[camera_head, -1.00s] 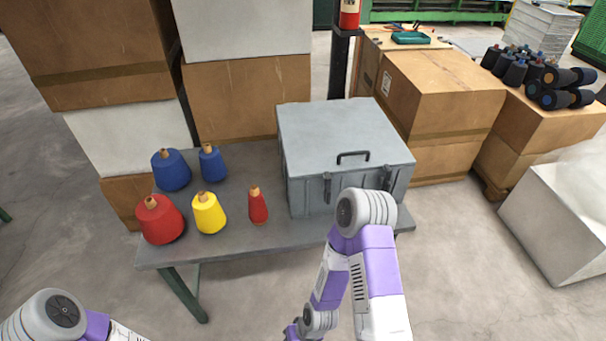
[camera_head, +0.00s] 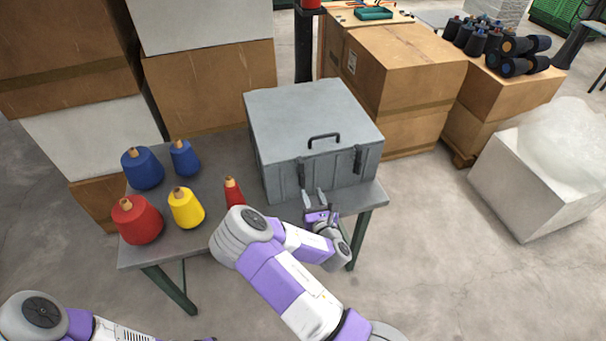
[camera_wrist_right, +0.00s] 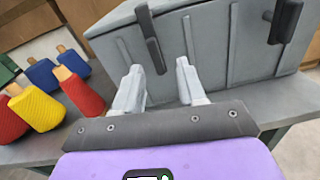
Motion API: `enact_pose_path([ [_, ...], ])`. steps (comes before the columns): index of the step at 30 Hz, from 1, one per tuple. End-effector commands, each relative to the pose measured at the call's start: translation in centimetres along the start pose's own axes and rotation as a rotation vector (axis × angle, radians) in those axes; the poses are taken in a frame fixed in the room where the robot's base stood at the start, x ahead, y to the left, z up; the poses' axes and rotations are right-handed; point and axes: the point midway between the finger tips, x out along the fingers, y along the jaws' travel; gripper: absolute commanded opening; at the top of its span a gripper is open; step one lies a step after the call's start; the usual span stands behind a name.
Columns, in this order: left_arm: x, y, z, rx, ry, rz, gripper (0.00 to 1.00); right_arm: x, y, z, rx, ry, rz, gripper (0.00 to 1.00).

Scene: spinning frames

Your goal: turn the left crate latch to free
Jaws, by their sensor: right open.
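The right latch (camera_head: 358,158) hangs further right and also shows in the wrist view (camera_wrist_right: 285,20). My right gripper (camera_head: 314,198) is open just in front of and below the left latch. In the wrist view the latch's lower end appears between the fingers (camera_wrist_right: 160,70); I cannot tell if they touch it. My left gripper is out of view.
Blue, red and yellow yarn cones stand left of the crate; a red cone (camera_head: 233,190) is closest to my right arm. The grey table (camera_head: 205,235) ends close in front of the crate. Cardboard boxes (camera_head: 405,75) stand behind and right.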

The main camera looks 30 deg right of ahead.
Motion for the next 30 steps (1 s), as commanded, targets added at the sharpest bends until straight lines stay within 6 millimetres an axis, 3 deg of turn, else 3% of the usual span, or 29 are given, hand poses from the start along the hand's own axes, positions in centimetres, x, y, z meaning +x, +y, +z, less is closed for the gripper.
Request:
enact_pose_path([
  [4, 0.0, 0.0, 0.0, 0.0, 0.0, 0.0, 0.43, 0.8, 0.8, 1.6, -0.094, -0.047, 0.038, 0.4],
  [18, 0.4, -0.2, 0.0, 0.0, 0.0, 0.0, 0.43, 7.2, 1.0, 1.8, -0.094, -0.047, 0.037, 0.4],
  [30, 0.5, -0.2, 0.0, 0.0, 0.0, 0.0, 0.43, 7.9, 1.0, 1.8, -0.094, -0.044, 0.035, 0.37],
])
